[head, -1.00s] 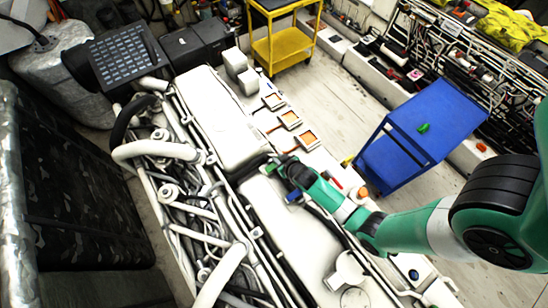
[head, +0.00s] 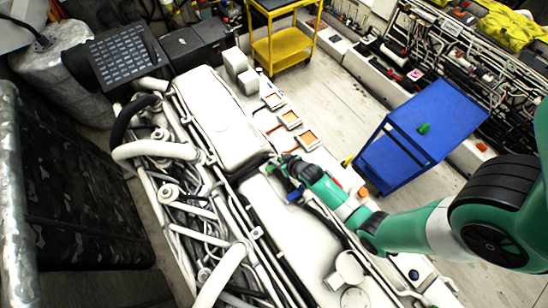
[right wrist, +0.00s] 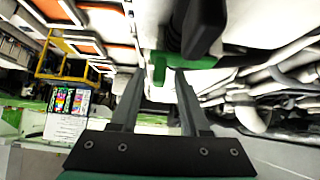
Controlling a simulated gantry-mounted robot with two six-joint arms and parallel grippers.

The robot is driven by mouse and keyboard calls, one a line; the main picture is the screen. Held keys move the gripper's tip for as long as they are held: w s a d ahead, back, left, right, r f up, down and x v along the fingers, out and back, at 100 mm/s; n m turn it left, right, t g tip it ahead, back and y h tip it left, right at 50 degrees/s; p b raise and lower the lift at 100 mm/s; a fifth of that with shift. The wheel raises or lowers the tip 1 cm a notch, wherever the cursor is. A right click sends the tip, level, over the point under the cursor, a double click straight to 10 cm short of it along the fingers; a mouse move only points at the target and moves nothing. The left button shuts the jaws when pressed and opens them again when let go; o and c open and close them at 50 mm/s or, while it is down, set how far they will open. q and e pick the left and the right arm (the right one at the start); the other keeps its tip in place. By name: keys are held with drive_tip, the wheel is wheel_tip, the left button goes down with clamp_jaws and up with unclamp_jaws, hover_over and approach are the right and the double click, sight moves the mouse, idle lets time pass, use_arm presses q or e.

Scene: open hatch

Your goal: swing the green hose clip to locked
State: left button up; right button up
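The green hose clip (head: 271,168) shows as a small green piece at the edge of the white engine block in the head view, just left of my right gripper (head: 284,161). In the right wrist view the green clip (right wrist: 180,62) lies across the tips of my right gripper (right wrist: 158,75). The two fingers stand apart, with a short green tab showing between their tips. I cannot tell whether either finger touches it. A dark rounded part hangs over the clip there. My left gripper is not in view.
The white engine (head: 215,120) with dense pipes fills the middle. Orange-topped square parts (head: 290,119) sit along its far side. A blue cart (head: 425,120) stands to the right, and a yellow cart (head: 285,45) at the back. Bare floor lies between them.

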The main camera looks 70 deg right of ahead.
drive_tip(key=shift+r, duration=0.15)
idle(0.3)
drive_tip(key=v, duration=0.8)
drive_tip(key=shift+s+r, duration=0.2)
drive_tip(key=shift+r, duration=0.15)
drive_tip(key=shift+a, duration=0.15)
